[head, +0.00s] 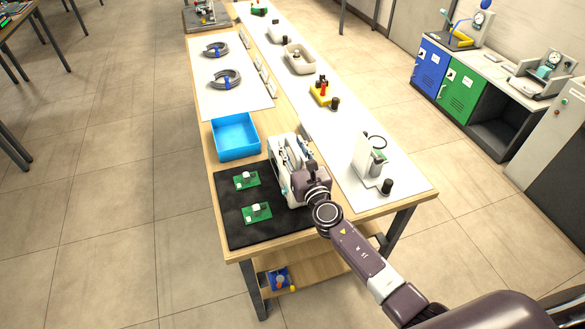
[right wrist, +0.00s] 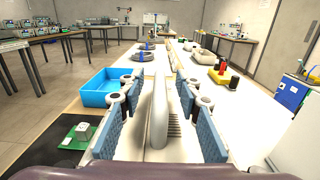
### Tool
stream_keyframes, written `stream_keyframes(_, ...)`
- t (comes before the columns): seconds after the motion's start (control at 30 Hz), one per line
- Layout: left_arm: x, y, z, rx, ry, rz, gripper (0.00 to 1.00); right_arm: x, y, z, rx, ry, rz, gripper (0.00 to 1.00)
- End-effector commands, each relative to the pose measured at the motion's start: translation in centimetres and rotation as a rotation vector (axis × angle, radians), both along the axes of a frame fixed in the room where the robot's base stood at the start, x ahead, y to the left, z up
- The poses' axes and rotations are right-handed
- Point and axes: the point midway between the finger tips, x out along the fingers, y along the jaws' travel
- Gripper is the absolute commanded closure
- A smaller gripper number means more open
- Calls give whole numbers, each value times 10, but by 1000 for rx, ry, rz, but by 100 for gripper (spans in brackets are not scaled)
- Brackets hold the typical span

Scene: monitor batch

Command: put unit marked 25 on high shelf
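A white unit (head: 274,160) with an upright handle (right wrist: 158,105) stands on the bench, at the edge of the black mat; no number can be read on it. My right gripper (head: 293,162) is over this unit. In the right wrist view its blue-padded fingers (right wrist: 158,130) are wide apart, one on each side of the handle, with gaps to it. The gripper hides much of the unit in the head view. My left gripper is not in view. I cannot make out a high shelf for certain.
Two green boards (head: 257,213) lie on the black mat (head: 232,232). A blue bin (head: 235,137) stands behind the mat. A white device (head: 364,160) stands to the right. Cable coils (head: 224,79) and a yellow fixture (head: 323,95) are farther along. Blue and green lockers (head: 458,90) stand at right.

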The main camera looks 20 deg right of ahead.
Motion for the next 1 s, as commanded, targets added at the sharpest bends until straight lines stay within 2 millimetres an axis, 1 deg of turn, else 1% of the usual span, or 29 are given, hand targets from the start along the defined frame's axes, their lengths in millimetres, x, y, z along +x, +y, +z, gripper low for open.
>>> stream_keyframes(0.07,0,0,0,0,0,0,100,0,0,0,0,0,0,69)
stream_keyframes(0.3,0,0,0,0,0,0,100,0,0,0,0,0,0,95)
stream_keyframes(0.37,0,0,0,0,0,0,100,0,0,0,0,0,0,100)
stream_keyframes(0.77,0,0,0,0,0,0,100,0,0,0,0,0,0,100)
stream_keyframes(0.8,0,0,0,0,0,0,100,1,0,4,0,-7,-1,100)
stream_keyframes(1.0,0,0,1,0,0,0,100,1,0,4,0,-7,-1,100)
